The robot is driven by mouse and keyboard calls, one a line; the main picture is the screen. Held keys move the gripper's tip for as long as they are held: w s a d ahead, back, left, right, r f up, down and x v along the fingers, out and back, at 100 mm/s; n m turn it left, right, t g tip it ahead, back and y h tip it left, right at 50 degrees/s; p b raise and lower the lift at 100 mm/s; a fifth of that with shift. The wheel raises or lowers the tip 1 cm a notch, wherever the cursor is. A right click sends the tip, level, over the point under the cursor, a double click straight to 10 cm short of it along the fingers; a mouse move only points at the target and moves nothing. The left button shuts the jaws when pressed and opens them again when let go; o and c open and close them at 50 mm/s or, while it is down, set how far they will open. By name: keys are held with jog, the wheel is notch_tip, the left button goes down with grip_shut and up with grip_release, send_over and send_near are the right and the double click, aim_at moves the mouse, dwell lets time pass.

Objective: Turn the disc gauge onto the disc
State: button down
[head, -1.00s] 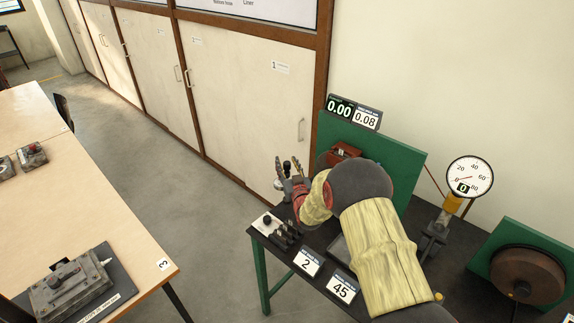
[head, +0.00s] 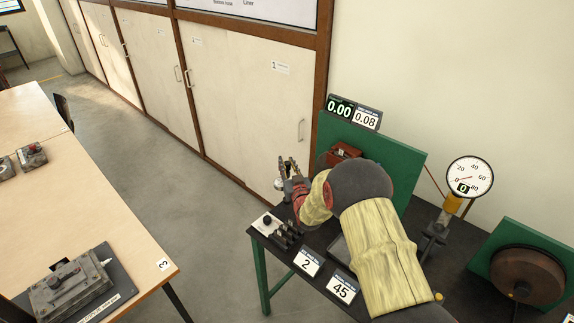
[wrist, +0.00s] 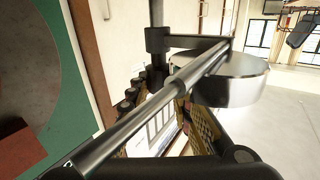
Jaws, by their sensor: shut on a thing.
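The disc gauge (wrist: 235,78) shows in the wrist view as a round silver body on a metal rod, with a clamp (wrist: 157,40) on an upright post. A small silver part of it shows beside my fingers in the head view (head: 279,184). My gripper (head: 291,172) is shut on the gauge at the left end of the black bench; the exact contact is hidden. The disc (wrist: 25,65) is a dark round shape on the green panel at the left of the wrist view, apart from the gauge body. In the head view my arm hides most of it.
The green panel (head: 408,165) carries a red block (head: 345,152) and 0.00 and 0.08 displays. A row of black knobs (head: 280,236) and cards 2 and 45 line the bench's front. A dial (head: 470,177) stands right. Open floor separates the wooden table (head: 95,190).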

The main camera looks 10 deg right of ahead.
jog(key=shift+d+n+y+b, duration=0.1)
jog(key=shift+n+y+b, duration=0.25)
jog(key=shift+n+y, duration=0.05)
jog(key=n+y+b, duration=0.1)
jog(key=y, duration=0.1)
jog(key=shift+d+n+g+y, duration=0.1)
jog(key=shift+n+g+y, duration=0.2)
jog(key=shift+y, duration=0.1)
jog(key=shift+n+g+y, duration=0.9)
jog(key=shift+n+y, duration=0.35)
jog(key=shift+y, duration=0.5)
jog(key=shift+n+g+y, duration=0.9)
jog(key=shift+n+y, duration=0.35)
jog(key=shift+y, duration=0.5)
jog(key=c, duration=1.7)
grip_release()
jog(key=shift+o, duration=0.4)
jog(key=v, duration=1.1)
jog(key=shift+s+d, duration=0.2)
jog(key=shift+s, duration=0.1)
